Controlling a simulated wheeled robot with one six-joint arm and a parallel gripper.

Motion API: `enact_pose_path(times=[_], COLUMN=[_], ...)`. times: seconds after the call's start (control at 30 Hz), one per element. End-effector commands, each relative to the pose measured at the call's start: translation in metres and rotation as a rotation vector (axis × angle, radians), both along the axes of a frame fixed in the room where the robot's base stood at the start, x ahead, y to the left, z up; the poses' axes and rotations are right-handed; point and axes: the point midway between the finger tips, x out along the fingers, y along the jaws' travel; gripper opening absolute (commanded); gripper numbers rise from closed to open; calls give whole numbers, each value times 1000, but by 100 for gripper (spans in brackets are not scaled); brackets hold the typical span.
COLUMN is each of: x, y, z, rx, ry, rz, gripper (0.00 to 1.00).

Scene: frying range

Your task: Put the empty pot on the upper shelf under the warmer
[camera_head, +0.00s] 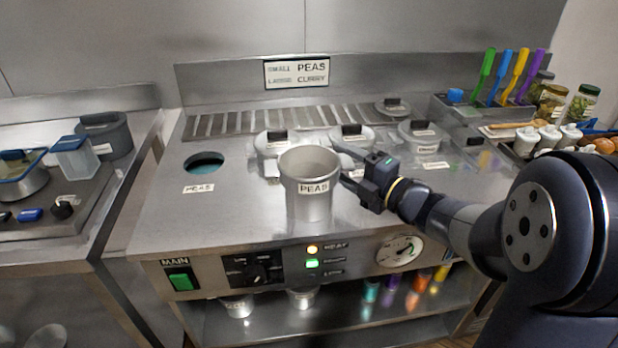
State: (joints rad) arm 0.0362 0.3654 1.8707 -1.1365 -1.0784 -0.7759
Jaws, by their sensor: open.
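A silver pot (309,207) labelled PEAS stands upright on the warmer's steel top (235,225), near the front edge. Its mouth faces up and the visible inside looks empty. My gripper (346,165) is open at the pot's right side, with its fingers pointing left toward the upper wall. Whether the fingers touch the pot is unclear. The shelf (390,322) under the warmer shows below the control panel. Two pots, one at the left (237,307) and one nearer the middle (302,298), stand on it, partly hidden by the panel.
An open round hole (204,162) marked PEAS is at left on the warmer top. Several lidded pots, including one at right (419,135), sit behind the pot. Colourful containers (391,285) stand at the shelf's right. A spice rack (550,105) is at back right.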

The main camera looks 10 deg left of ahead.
Motion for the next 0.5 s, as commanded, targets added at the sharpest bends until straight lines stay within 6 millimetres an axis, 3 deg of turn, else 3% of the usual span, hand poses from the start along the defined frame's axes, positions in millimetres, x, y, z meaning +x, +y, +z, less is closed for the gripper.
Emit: enact_pose_path(times=[0.17,0.4,0.5], x=[12,13,13], y=[15,16,16], z=[0,0,0], rx=[0,0,0], ry=[0,0,0], rz=[1,0,0], gripper=[62,62,54])
